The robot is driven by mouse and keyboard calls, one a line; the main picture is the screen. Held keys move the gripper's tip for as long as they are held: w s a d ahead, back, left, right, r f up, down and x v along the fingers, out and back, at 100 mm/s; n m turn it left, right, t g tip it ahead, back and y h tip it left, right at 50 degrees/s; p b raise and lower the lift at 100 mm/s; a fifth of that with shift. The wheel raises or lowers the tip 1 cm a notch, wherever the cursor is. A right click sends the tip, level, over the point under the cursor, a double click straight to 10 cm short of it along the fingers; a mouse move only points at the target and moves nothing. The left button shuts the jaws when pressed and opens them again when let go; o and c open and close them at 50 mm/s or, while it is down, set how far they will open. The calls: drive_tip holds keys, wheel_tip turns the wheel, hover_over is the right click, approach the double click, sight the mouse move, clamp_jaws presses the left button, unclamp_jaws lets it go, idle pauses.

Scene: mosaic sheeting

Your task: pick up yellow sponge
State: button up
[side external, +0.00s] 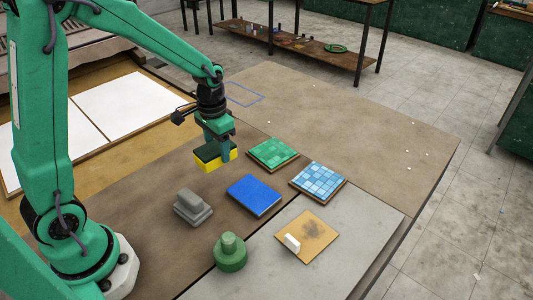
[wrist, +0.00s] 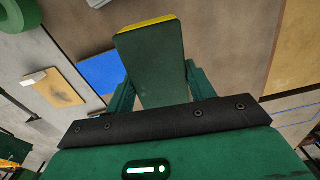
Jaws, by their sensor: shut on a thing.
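The yellow sponge (side external: 219,164) has a dark green top layer and is held in the air above the brown table in the side external view. In the wrist view the sponge (wrist: 150,62) shows its dark green face, with a thin yellow edge at the far end. My gripper (side external: 217,150) is shut on the sponge, with one finger on each side of it in the wrist view (wrist: 157,85). The sponge looks clear of the table, though its exact height is hard to tell.
A blue block (side external: 254,195), a grey stepped block (side external: 193,207) and a green round weight (side external: 230,253) stand nearby. Green (side external: 273,153) and light blue (side external: 318,181) mosaic tiles lie to the right. A tan board (side external: 307,237) bears a white piece. The table's far part is mostly clear.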

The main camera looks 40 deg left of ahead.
drive_tip(key=s+d+r, duration=0.1)
drive_tip(key=d+r, duration=0.2)
drive_tip(key=d, duration=0.2)
drive_tip(key=shift+s, duration=0.3)
drive_tip(key=shift+r, duration=0.1)
drive_tip(key=shift+o, duration=1.1)
drive_tip(key=shift+c, duration=0.6)
drive_tip(key=shift+w+d, duration=0.1)
drive_tip(key=w+d+f, duration=0.2)
drive_tip(key=w+d, duration=0.2)
drive_tip(key=d, duration=0.2)
drive_tip(key=shift+f, duration=0.25)
